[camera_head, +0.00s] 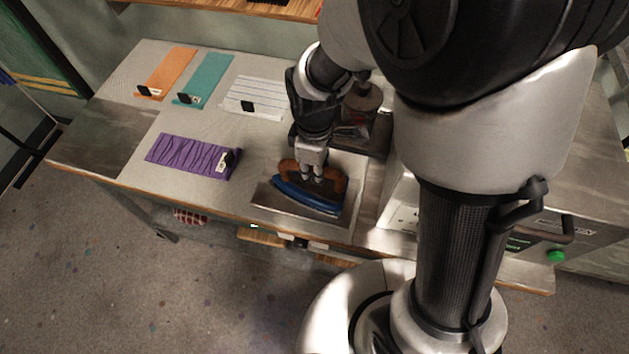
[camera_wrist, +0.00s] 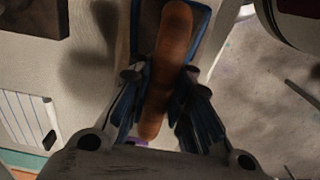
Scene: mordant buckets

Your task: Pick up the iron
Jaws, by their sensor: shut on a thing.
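The iron (camera_head: 309,196) has a blue body and a brown-orange handle. It is over a dark metal plate (camera_head: 278,207) near the table's front edge; I cannot tell whether its sole touches the plate. My gripper (camera_head: 313,176) reaches down from above and is shut on the handle. In the wrist view the handle (camera_wrist: 169,62) runs between the two fingers of my gripper (camera_wrist: 158,108), with the blue body partly showing behind it. My fingers hide part of the handle.
A purple pleated cloth (camera_head: 190,155) lies left of the iron. Orange (camera_head: 168,72), teal (camera_head: 207,78) and white striped (camera_head: 258,94) cloths lie at the back left. A dark stand with a round-topped item (camera_head: 362,100) is behind. A metal box with a green button (camera_head: 556,256) is at right.

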